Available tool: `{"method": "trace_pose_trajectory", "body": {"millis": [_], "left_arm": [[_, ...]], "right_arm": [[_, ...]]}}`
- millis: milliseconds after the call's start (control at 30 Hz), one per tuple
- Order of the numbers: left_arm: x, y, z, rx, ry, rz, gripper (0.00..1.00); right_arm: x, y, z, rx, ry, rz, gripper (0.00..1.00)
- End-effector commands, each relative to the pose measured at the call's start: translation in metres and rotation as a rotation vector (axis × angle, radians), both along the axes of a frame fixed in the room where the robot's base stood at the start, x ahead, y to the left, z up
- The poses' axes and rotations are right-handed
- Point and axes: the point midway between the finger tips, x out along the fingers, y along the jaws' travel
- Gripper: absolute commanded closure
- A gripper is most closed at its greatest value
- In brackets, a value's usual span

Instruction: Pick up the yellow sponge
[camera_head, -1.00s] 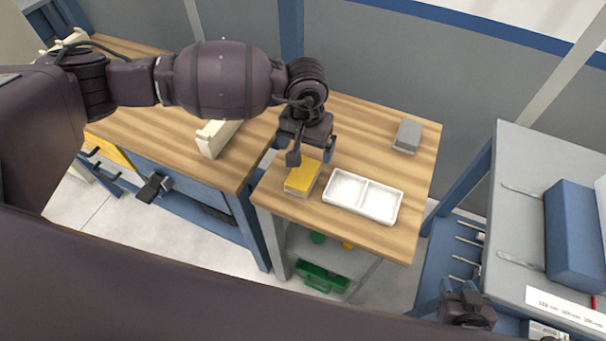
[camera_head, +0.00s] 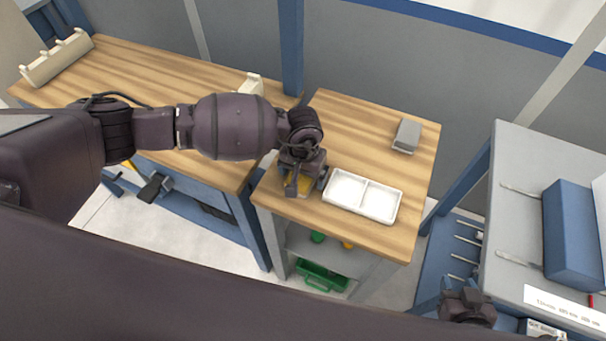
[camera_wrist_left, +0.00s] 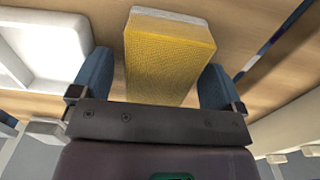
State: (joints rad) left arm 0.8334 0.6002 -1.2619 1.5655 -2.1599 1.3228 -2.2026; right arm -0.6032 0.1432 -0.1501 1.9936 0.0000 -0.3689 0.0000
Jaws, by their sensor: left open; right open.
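The yellow sponge (camera_wrist_left: 165,50) lies on the wooden table, with a pale layer at one end, in the left wrist view. In the head view only parts of the sponge (camera_head: 300,184) show beneath my left gripper. My left gripper (camera_head: 299,186) is over the sponge. In the left wrist view the blue fingers of my left gripper (camera_wrist_left: 155,82) are open, one on each side of the sponge, with small gaps visible. My right gripper (camera_head: 468,306) is at the lower right of the head view, away from the sponge.
A white two-part tray (camera_head: 362,196) stands just right of the sponge; it also shows in the left wrist view (camera_wrist_left: 40,52). A grey block (camera_head: 406,136) lies at the table's back right. A second wooden table (camera_head: 135,75) is to the left. A grey bench (camera_head: 520,225) is at the right.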

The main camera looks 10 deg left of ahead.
Motion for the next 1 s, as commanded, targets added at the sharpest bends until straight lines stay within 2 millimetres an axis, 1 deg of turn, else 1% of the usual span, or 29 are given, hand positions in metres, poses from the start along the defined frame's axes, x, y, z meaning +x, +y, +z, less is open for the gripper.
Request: {"method": "trace_pose_trajectory", "body": {"millis": [100,267,367,600,633,867,1000], "left_arm": [[0.000,0.000,-0.003,0.000,-0.001,0.000,0.06],[0.000,0.000,-0.003,0.000,-0.001,0.000,0.06],[0.000,0.000,-0.003,0.000,-0.001,0.000,0.20],[0.000,0.000,-0.003,0.000,0.000,0.000,0.57],[0.000,0.000,-0.003,0.000,-0.001,0.000,0.59],[0.000,0.000,-0.002,0.000,-0.001,0.000,0.60],[0.001,0.000,0.007,0.000,-0.001,0.000,0.60]], "right_arm": [[-0.001,0.000,-0.001,0.000,0.002,0.000,0.57],[-0.001,0.000,-0.001,0.000,0.003,0.000,0.57],[-0.002,0.000,-0.002,0.000,0.005,0.000,0.57],[-0.001,0.000,-0.003,0.000,0.007,-0.001,0.57],[-0.001,0.000,-0.003,0.000,0.006,-0.001,0.57],[0.002,0.000,-0.001,0.001,0.000,0.001,0.57],[0.004,0.001,0.000,0.000,-0.004,0.002,0.57]]}}
